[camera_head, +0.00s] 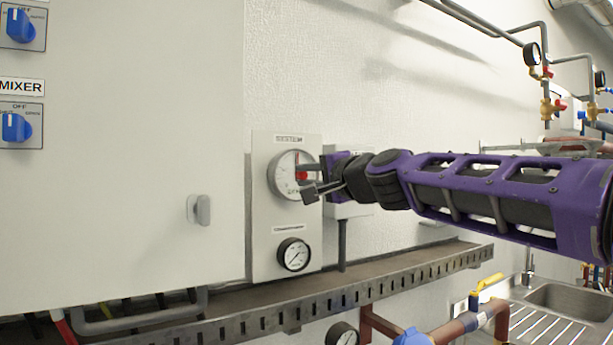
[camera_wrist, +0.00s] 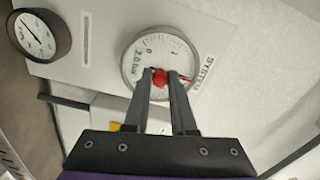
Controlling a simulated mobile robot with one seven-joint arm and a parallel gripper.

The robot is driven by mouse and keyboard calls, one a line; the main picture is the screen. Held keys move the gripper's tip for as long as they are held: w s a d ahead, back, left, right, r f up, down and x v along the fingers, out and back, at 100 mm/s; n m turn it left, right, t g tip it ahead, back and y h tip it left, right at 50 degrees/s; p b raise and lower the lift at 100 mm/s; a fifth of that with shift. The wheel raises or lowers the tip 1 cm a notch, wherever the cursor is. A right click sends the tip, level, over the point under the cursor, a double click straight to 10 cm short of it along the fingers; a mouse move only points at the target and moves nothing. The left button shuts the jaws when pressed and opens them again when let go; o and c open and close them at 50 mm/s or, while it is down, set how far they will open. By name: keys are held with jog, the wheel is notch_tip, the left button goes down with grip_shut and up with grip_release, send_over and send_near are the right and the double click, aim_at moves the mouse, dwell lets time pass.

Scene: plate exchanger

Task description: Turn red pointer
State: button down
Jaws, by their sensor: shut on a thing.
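The red pointer (camera_head: 301,173) is on a round white dial (camera_head: 284,185) on a pale panel. My gripper (camera_head: 305,180) reaches in from the right, in front of the dial. In the wrist view its two fingers (camera_wrist: 161,80) stand on either side of the red knob, shut on it. The fingers hide part of the dial's lower face (camera_wrist: 140,68).
A smaller black-rimmed gauge (camera_head: 294,254) is below on the same panel (camera_head: 263,225). A large pale cabinet (camera_head: 130,200) with blue switches (camera_head: 18,127) stands to the left. A perforated metal tray (camera_head: 300,300) runs below. Pipes and a sink (camera_head: 570,298) are at the right.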

jog(key=c, duration=0.7)
grip_release()
jog(key=shift+c, duration=0.2)
jog(key=shift+b+v, duration=0.35)
jog(key=shift+v, duration=0.9)
jog(key=v, duration=1.5)
jog(key=shift+w, duration=0.1)
jog(key=s+d+f+n+g+h, duration=0.2)
jog(key=s+f, duration=0.4)
jog(key=f, duration=0.4)
jog(key=s+d+f+n+g+h+p, duration=0.1)
jog(key=s+d+f+n+g+h, duration=0.2)
jog(key=s+f, duration=0.3)
jog(key=s+d+f+n+g+h+p, duration=0.1)
jog(key=s+f+n+g+h, duration=0.3)
jog(key=f, duration=1.2)
jog(key=shift+s+d+h, duration=0.5)
jog(key=shift+s+d, duration=0.15)
jog(key=shift+s, duration=0.5)
